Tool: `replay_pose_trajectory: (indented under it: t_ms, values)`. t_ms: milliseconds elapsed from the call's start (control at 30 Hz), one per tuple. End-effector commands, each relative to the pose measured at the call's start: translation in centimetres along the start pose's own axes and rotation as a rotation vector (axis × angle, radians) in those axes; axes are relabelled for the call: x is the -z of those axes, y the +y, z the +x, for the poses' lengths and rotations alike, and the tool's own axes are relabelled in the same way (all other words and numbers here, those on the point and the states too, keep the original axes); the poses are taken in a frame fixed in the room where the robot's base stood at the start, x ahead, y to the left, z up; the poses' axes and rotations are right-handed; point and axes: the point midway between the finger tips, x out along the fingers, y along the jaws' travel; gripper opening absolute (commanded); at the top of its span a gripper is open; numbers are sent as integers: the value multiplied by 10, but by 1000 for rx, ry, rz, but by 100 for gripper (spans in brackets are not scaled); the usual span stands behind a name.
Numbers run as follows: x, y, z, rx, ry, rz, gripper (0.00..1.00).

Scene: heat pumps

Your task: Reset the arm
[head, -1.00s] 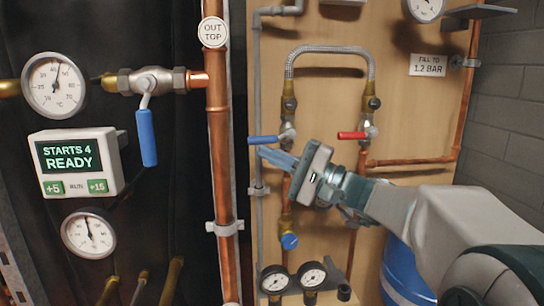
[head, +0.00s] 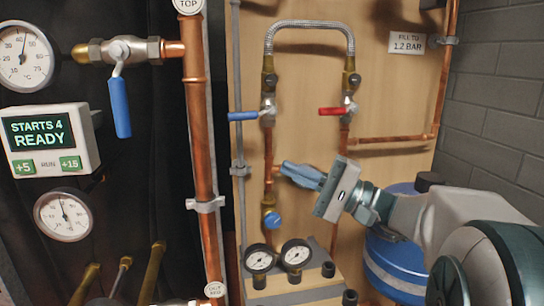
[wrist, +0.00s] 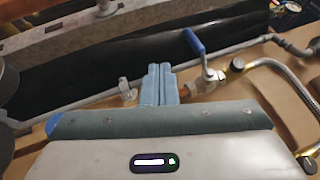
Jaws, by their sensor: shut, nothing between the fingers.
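My gripper (head: 283,168) is in the right half of the head view, its arm reaching in from the lower right. Its blue fingers are shut and empty, pointing left in front of the wooden board, and overlap a copper pipe in the picture. The wrist view shows the fingers (wrist: 158,72) together at the centre. The blue valve lever (head: 243,116) is above and left of the fingers; a blue lever (wrist: 193,41) also shows right of them in the wrist view. The red lever (head: 333,111) is above my gripper. I cannot tell whether the fingertips touch anything.
A blue tank (head: 392,262) stands behind my arm at the lower right. Two small gauges (head: 278,257) sit below the gripper. A braided hose (head: 311,24) arches above. At the left are a display box (head: 50,142), a large blue lever (head: 120,108) and a copper pipe (head: 198,130).

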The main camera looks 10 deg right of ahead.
Motion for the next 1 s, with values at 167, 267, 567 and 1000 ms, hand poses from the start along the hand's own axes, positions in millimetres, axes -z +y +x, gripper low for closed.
replay_pose_trajectory:
  t_ms: [167, 267, 567, 1000]
  values:
    - [0, 0, -13, 0, -1, 1, 0]
    - [0, 1, -15, 0, -1, 1, 0]
    - [-2, 0, -13, -9, -3, 4, 0]
    - [-82, 13, 26, -550, -87, 111, 0]
